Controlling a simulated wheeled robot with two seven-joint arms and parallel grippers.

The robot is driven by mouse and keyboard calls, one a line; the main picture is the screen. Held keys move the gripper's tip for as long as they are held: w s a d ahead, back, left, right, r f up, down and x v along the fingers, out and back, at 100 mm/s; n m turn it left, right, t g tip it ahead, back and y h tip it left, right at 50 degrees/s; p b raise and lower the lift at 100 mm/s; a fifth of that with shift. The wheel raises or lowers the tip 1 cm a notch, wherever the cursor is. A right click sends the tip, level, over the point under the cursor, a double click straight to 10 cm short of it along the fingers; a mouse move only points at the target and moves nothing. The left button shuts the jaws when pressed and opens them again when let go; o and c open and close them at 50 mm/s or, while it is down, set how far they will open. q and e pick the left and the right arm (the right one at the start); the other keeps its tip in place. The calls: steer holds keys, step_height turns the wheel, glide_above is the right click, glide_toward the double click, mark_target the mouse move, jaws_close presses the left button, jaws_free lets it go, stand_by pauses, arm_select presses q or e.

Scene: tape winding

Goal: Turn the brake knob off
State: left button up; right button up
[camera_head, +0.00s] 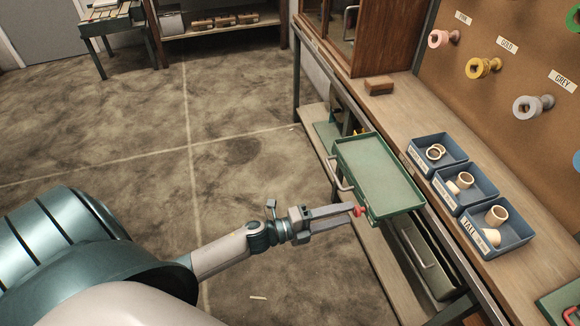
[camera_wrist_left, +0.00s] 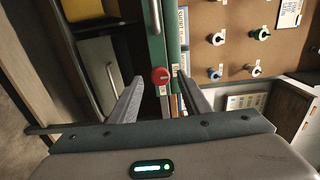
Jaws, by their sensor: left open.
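The red brake knob (camera_head: 359,211) sits at the near front corner of the green tray (camera_head: 347,161), which juts out from the workbench. In the left wrist view the red knob (camera_wrist_left: 160,75) shows ahead, between the two fingers and beyond their tips' gap. My left gripper (camera_head: 352,212) is open with its fingers around or just short of the knob; I cannot tell whether they touch it. The gripper also shows in the left wrist view (camera_wrist_left: 163,92). My right gripper is not in view.
The workbench (camera_head: 410,118) runs along the right, with blue bins (camera_head: 432,140) holding wooden rings and cylinders. A pegboard (camera_head: 480,30) with coloured spools stands behind. A metal handle (camera_head: 336,172) is on the tray's left side. The floor (camera_head: 240,150) left of the bench is open.

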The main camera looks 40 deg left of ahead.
arm_select(q)
steer(key=b+v, duration=0.3)
steer(key=v, duration=1.2)
steer(key=shift+s+a, duration=0.25)
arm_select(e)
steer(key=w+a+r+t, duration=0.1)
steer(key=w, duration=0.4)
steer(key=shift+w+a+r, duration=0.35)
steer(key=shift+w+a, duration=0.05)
